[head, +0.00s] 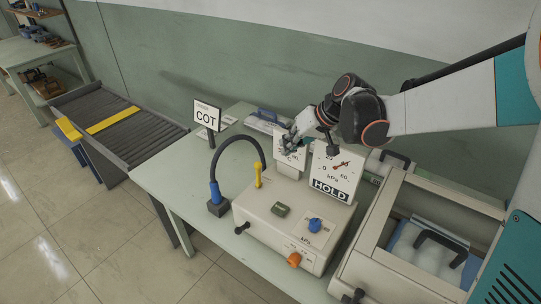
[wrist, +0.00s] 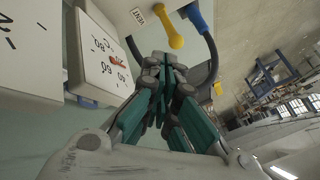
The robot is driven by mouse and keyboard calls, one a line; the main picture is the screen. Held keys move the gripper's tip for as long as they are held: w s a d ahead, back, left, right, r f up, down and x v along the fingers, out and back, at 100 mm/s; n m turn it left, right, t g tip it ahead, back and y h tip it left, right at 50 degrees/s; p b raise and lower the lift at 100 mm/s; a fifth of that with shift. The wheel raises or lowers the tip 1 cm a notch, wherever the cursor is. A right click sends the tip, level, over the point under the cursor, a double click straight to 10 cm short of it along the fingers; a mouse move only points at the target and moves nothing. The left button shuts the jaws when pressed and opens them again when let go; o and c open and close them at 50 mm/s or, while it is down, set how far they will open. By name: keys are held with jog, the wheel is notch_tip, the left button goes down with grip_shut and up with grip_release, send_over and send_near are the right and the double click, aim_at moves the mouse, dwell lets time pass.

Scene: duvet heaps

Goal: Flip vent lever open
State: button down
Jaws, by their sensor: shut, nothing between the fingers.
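The yellow vent lever (head: 258,174) stands roughly upright at the back left edge of the cream control box (head: 268,228) in the head view. In the wrist view the lever (wrist: 170,30) shows its round knob end, beside a VENT label (wrist: 137,17). My gripper (head: 288,140) is above the back of the box, by the gauge panels, up and to the right of the lever. In the wrist view its fingers (wrist: 163,65) are together and empty, with a visible gap to the lever. Exact depth between them is hard to tell.
A kPa dial with a HOLD sign (head: 331,172) stands close right of my gripper. A black hose (head: 228,146) with a blue end arches left of the lever. A blue knob (head: 314,226) and an orange knob (head: 294,259) sit on the box. A COT sign (head: 206,115) stands behind left.

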aim_at(258, 174)
jog(key=b+x, duration=0.2)
jog(key=x, duration=0.8)
jog(key=shift+b, duration=0.35)
jog(key=shift+s+a+r+t, duration=0.1)
jog(key=shift+s+a+t, duration=0.15)
jog(key=shift+s+t, duration=0.05)
